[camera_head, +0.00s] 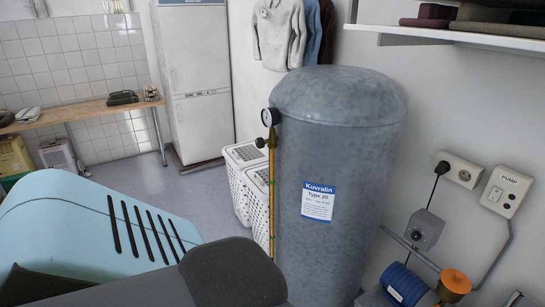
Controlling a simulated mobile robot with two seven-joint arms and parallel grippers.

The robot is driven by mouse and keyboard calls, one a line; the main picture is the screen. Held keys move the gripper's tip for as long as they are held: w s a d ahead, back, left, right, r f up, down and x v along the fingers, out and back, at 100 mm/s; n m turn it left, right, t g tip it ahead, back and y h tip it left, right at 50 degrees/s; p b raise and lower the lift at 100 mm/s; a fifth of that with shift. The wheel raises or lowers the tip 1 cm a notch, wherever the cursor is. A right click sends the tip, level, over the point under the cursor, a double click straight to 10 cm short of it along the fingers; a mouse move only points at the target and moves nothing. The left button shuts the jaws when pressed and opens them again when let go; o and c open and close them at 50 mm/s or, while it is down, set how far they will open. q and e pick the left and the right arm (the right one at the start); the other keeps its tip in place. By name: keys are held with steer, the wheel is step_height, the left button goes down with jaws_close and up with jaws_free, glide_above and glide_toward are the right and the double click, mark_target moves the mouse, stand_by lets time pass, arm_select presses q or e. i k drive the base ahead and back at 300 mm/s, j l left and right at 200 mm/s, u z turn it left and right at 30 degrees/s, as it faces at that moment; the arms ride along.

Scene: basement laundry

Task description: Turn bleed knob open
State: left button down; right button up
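A tall grey galvanised tank (345,120) with a blue and white "Kuvralin Type 20" label (318,201) stands in the middle. On its left side is a round pressure gauge (267,117) on a brass fitting. A small dark knob (260,143) sticks out to the left just below the gauge, on top of a thin vertical yellowish tube (271,200). It is too small to tell how far the knob is turned. Neither gripper shows. Dark grey and light blue rounded shapes fill the lower left and cover the tank's lower left part.
White laundry baskets (248,185) stand close behind the knob. A grey box (424,230), a blue pump (403,286) with an orange part (454,281), and a "PUMP" switch (506,191) are at right. A shelf (460,37) juts out above. The floor (160,180) is clear at left.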

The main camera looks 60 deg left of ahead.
mark_target(260, 142)
steer(key=u, duration=1.8)
